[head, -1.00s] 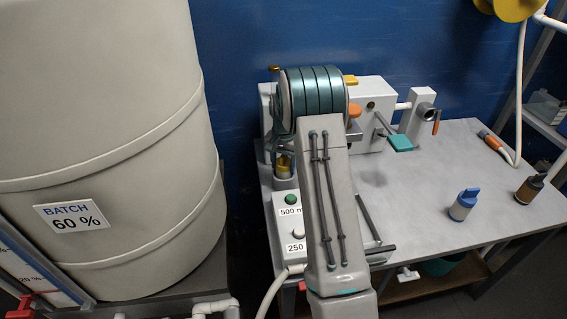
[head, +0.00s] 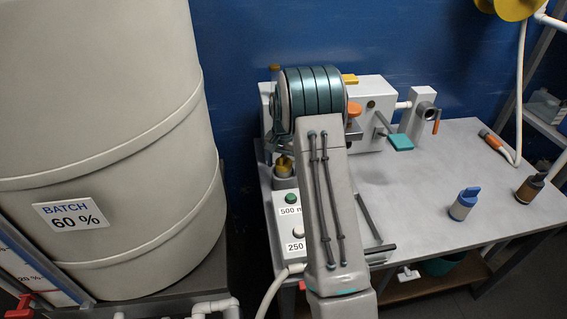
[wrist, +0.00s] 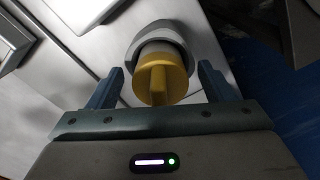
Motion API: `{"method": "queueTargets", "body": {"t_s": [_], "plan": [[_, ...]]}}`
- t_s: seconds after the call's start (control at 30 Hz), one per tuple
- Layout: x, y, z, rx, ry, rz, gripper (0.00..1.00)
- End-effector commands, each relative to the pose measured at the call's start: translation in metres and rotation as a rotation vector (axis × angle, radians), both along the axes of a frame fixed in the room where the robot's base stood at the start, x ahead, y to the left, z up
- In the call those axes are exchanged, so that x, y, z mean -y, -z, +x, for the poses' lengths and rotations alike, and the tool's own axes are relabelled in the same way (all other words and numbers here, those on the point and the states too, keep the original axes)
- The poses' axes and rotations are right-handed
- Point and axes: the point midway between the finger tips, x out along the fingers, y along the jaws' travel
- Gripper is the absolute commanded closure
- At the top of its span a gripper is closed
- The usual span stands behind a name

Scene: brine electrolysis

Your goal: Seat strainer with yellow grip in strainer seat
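The strainer with the yellow grip (wrist: 160,76) stands in a round grey seat ring (wrist: 136,51) in the wrist view. A pale band shows between the yellow cap and the ring; I cannot tell how deep it sits. My gripper (wrist: 160,70) is open, with one finger on each side of the yellow cap and visible gaps to it. In the head view the yellow grip (head: 284,164) and the seat (head: 284,183) show left of my arm, at the bench's left end. My fingers are largely hidden there by the arm.
A blue-capped piece (head: 464,204) and a brown piece (head: 530,188) stand on the grey bench (head: 420,190). A white housing with a teal lever (head: 400,142) is at the back. A panel with a green button (head: 291,198) lies in front of the seat. A large tank (head: 110,130) is left.

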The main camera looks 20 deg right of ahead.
Motion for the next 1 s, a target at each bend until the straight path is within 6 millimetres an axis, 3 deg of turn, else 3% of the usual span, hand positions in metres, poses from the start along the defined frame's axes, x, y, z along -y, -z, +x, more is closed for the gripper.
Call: {"method": "queueTargets", "body": {"t_s": [0.2, 0.33, 0.73, 1.0], "plan": [[0.000, -0.001, 0.000, 0.000, 0.000, 0.000, 0.25], [0.000, -0.014, 0.000, 0.002, 0.000, -0.001, 0.25], [0.000, -0.102, 0.001, 0.004, -0.001, -0.001, 0.25], [0.000, -0.135, 0.000, 0.001, 0.000, 0.000, 0.25]]}}
